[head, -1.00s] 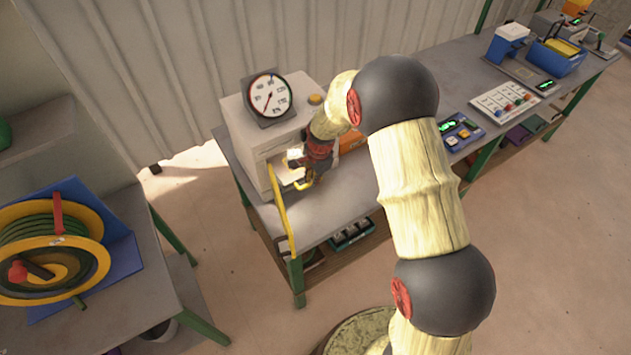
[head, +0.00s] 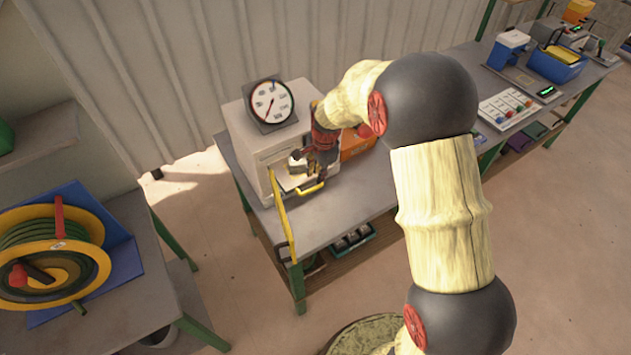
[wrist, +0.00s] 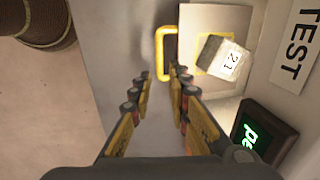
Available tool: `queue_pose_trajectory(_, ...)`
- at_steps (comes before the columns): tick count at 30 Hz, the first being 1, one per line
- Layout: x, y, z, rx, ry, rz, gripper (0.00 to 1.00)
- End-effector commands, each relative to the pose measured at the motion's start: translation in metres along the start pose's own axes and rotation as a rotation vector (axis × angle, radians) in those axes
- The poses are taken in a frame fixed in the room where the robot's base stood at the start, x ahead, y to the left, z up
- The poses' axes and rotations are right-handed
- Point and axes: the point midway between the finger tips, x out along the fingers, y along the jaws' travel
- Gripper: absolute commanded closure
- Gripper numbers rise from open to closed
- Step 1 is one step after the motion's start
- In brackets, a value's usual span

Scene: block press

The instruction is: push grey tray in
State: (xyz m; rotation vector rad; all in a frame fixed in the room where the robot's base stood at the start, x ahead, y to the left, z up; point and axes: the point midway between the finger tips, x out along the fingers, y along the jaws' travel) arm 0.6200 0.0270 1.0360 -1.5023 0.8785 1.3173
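The grey tray (head: 286,184) sticks out of the front of the white press (head: 243,137), with its yellow handle (head: 313,188) at the outer end. In the wrist view the tray (wrist: 190,22) and its handle (wrist: 160,52) lie just beyond my fingertips. A pale block (wrist: 225,60) marked 21 sits on the tray. Contact with the handle cannot be told.
The press door (head: 281,212) stands open with a yellow edge, left of the tray. A dial gauge (head: 270,101) stands on the press. An orange box (head: 356,146) is right of my gripper. A lit green display (wrist: 258,135) is near the right finger. The bench front is clear.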

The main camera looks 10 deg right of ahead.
Motion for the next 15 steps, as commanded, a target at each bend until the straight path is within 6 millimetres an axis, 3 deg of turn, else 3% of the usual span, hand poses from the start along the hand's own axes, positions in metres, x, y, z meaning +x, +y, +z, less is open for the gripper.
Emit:
queue_pose_trajectory(6,-0.033,0.0,0.0,0.001,0.0,0.0,0.82)
queue_pose_trajectory(15,-0.043,0.001,0.0,0.001,0.0,0.001,0.82)
